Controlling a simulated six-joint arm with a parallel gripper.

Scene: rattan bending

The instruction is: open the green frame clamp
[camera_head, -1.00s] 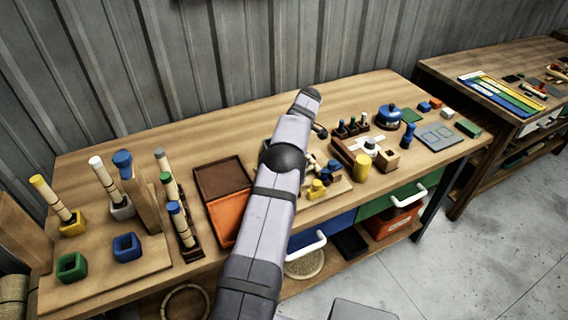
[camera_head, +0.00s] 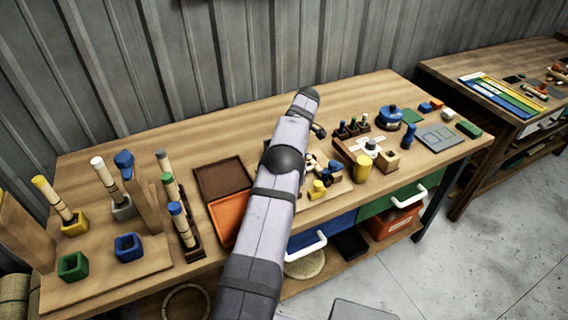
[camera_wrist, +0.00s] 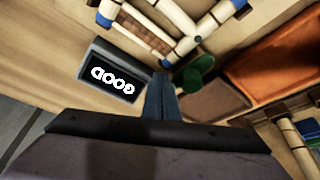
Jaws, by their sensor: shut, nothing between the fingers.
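In the wrist view, a green part with a rounded top (camera_wrist: 194,74) stands just right of my fingertips, beside a pale rattan frame with blue bindings (camera_wrist: 185,42). It looks like the green frame clamp, but its full shape and whether it is open cannot be told. My gripper (camera_wrist: 162,88) is shut and empty, its tips close to the green part and the frame; contact cannot be told. In the head view my arm hides the gripper and this part of the bench.
A dark box marked GOOD (camera_wrist: 112,74) is left of the fingers. An orange tray (camera_wrist: 280,58) and a brown tray (camera_wrist: 215,95) lie to the right, with rattan sticks (camera_wrist: 296,148) below. In the head view, colored sockets with posts, including a yellow one (camera_head: 75,224), stand at the left.

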